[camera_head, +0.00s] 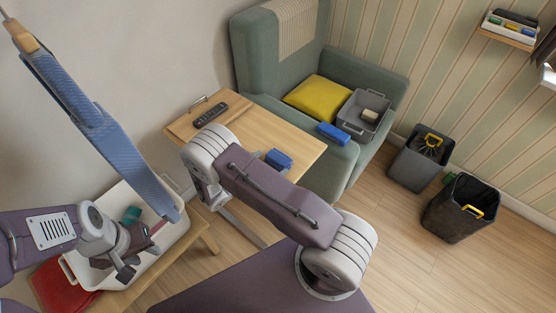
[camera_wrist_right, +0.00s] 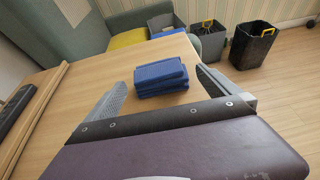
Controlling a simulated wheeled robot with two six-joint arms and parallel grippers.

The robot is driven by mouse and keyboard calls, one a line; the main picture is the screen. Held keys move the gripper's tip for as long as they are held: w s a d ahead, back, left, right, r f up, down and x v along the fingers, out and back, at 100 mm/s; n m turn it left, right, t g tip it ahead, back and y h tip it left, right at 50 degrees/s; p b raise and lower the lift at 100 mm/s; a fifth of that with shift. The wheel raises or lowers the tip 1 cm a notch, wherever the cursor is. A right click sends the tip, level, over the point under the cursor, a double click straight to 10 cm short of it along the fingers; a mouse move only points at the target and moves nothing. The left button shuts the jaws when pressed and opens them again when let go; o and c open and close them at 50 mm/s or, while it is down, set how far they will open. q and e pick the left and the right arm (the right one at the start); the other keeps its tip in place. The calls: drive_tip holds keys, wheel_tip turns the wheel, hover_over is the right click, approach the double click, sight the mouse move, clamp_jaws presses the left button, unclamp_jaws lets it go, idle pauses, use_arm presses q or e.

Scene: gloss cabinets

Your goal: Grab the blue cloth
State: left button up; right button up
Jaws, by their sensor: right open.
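The blue cloth (camera_head: 280,159) is a folded stack on the wooden table's right part, beside my right arm in the head view. In the right wrist view the blue cloth (camera_wrist_right: 160,70) lies ahead, between the two fingers of my right gripper (camera_wrist_right: 161,80), which are spread wide. No contact shows.
The table (camera_head: 243,121) also holds a dark remote (camera_head: 211,115). A green armchair (camera_head: 257,52) behind it carries a yellow cushion (camera_head: 318,95), a grey bin (camera_head: 352,122) and a blue item (camera_head: 333,134). Two dark bins (camera_head: 412,165) stand right. A long blue-covered board (camera_head: 100,125) leans at left.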

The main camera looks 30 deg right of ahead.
sight(284, 155)
drive_tip(key=x, duration=0.9)
drive_tip(key=shift+w+d+f, duration=0.1)
drive_tip(key=shift+w+d, duration=0.1)
drive_tip(key=c, duration=1.1)
wheel_tip(284, 155, up, 5)
drive_tip(key=shift+f+p, duration=0.2)
drive_tip(key=shift+p, duration=0.2)
drive_tip(key=s+r, duration=0.2)
drive_tip(key=s, duration=0.2)
drive_tip(key=s+r, duration=0.2)
drive_tip(key=s, duration=0.1)
drive_tip(key=s+d+r, duration=0.1)
drive_tip(key=s+r, duration=0.1)
drive_tip(key=s, duration=0.2)
drive_tip(key=shift+s+d+r, duration=0.1)
drive_tip(key=shift+s+r, duration=0.15)
drive_tip(key=shift+s, duration=0.05)
